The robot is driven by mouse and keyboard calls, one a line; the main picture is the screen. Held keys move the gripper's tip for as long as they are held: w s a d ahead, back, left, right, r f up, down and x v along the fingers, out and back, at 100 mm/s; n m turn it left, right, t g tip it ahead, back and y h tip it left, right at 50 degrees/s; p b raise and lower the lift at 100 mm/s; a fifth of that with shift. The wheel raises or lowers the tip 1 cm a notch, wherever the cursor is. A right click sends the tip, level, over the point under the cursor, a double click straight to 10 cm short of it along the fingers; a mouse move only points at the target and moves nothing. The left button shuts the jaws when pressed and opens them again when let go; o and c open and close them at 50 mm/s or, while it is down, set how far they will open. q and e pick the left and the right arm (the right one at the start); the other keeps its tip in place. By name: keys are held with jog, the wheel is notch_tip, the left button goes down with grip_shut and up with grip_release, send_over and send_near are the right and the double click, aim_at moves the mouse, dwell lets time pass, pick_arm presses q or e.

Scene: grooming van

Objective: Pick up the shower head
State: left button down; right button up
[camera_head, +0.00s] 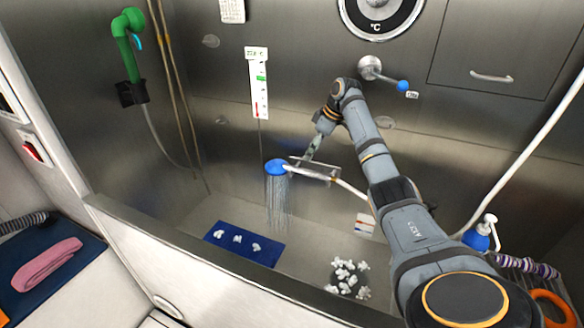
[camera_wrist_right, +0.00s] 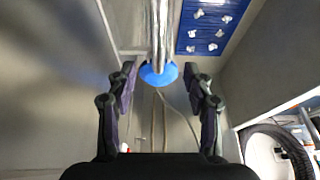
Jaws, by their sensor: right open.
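The shower head (camera_head: 276,167) has a round blue face and hangs over the tub, with water streaming down from it. A pale handle and hose run from it to the right. My right arm reaches in from the lower right, and my right gripper (camera_head: 308,160) is at the handle, just right of the blue face. My left gripper is not in view.
A green handset (camera_head: 127,40) hangs on the back wall at left. A lever with a blue knob (camera_head: 402,86) sticks out above my arm. A blue mat (camera_head: 240,243) and white tufts (camera_head: 348,277) lie on the tub floor. A blue pump bottle (camera_head: 480,238) stands right.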

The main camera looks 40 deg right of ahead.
aim_at(304, 169)
jog(key=x, duration=0.3)
jog(key=shift+a+f, duration=0.2)
jog(key=shift+f, duration=0.15)
jog(key=shift+w+d+f, duration=0.1)
jog(key=shift+w+f, duration=0.05)
jog(key=shift+f, duration=0.25)
jog(key=x, duration=0.1)
jog(key=p+x, duration=0.1)
jog(key=x, duration=0.1)
jog(key=d+x, duration=0.1)
jog(key=x, duration=0.1)
jog(key=shift+a+p, duration=0.2)
jog(key=shift+p, duration=0.1)
jog(key=c, duration=0.5)
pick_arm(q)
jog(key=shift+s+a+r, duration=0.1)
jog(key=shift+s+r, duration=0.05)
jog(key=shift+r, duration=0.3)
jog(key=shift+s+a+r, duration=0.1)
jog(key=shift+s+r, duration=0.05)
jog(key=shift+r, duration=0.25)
pick_arm(e)
grip_shut()
